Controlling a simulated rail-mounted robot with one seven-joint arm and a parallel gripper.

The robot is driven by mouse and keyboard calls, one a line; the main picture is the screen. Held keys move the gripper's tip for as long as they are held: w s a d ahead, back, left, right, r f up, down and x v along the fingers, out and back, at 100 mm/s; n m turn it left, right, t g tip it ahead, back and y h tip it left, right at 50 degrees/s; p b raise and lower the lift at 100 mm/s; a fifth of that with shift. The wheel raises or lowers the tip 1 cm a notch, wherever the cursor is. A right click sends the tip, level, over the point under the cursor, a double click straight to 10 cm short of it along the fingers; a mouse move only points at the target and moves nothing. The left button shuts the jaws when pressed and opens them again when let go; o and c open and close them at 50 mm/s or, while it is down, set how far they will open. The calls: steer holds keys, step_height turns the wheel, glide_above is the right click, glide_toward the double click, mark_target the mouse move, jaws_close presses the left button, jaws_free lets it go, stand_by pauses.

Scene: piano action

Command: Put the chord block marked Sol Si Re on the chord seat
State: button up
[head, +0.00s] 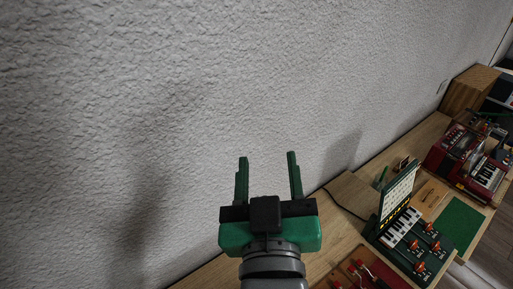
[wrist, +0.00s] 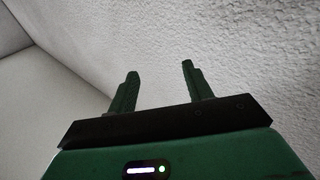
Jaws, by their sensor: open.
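My gripper (head: 268,175) is raised in front of the wall in the head view, with its two green fingers apart and nothing between them. The fingers also show in the wrist view (wrist: 158,82), against bare wall. On the bench at the lower right of the head view stands a small piano action (head: 402,226) with white and black keys and a white chart panel (head: 398,190) upright behind them. Red-topped pieces (head: 419,266) are in front of the keys; their markings are too small to read. I cannot tell which is the Sol Si Re block or where the chord seat is.
A wooden bench (head: 345,232) runs along the wall. A red accordion-like instrument (head: 468,160), a green mat (head: 459,226) and a wooden box (head: 468,90) are farther right. Red-handled items (head: 361,266) lie at the bottom edge. The space around my gripper is clear.

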steer(key=s+a+r+m+t, duration=0.1)
steer(key=s+r+t, duration=0.4)
steer(key=r, duration=0.9)
steer(key=s+m, duration=0.1)
steer(key=s, duration=0.2)
steer(key=shift+a+r, duration=0.25)
steer(key=shift+r, duration=0.1)
